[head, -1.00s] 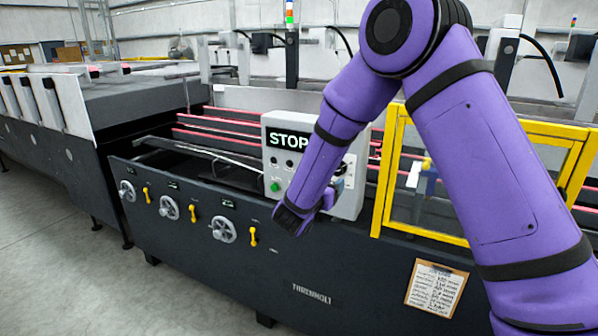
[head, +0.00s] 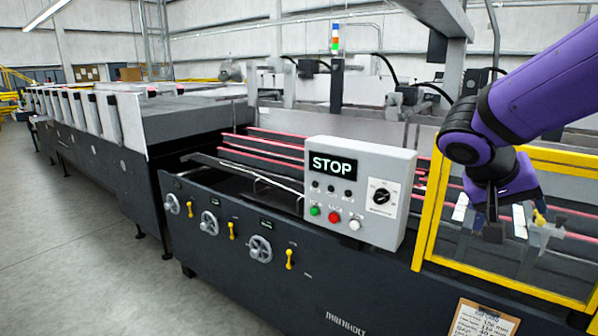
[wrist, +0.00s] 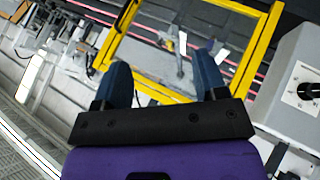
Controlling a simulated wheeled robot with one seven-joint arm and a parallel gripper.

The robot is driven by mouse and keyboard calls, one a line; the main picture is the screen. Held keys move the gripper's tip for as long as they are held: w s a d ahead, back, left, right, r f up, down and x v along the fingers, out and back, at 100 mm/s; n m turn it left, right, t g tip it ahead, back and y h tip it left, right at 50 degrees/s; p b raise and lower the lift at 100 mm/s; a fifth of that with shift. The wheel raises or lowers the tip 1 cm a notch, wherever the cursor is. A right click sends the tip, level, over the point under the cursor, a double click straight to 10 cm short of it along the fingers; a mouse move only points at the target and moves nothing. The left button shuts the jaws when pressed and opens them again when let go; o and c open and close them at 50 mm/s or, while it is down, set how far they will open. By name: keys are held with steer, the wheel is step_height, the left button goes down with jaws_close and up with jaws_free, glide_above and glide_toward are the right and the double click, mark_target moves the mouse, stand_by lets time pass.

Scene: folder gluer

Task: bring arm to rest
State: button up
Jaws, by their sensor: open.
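My purple arm reaches in from the right edge of the head view, bent so that its end hangs down. My gripper (head: 492,215) is in front of the yellow-framed guard, right of the control box, and seen small and dark there. In the wrist view my gripper (wrist: 163,78) shows two blue fingers spread apart with nothing between them. The control box (head: 385,165) is grey, with a display reading STOP, a rotary knob and green, red and white buttons. Its knob side also shows at the right of the wrist view (wrist: 300,60).
The yellow guard frame (head: 432,210) stands close by my gripper. The dark machine body (head: 290,270) carries handwheels, yellow levers and a clipboard (head: 485,320). Red belts run behind the box. Open grey floor (head: 80,240) lies at the left.

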steer(key=s+a+r+n+t+y, duration=0.1)
steer(key=s+a+n+t+y, duration=0.1)
steer(key=s+y, duration=0.2)
steer(key=s+a+r+n+t+y, duration=0.1)
steer(key=s+a+r+n+y, duration=0.1)
steer(key=s, duration=0.7)
steer(key=a+n+y, duration=0.1)
steer(key=y, duration=0.1)
steer(key=shift+s+n+t+y, duration=0.3)
steer(key=shift+s+t, duration=0.1)
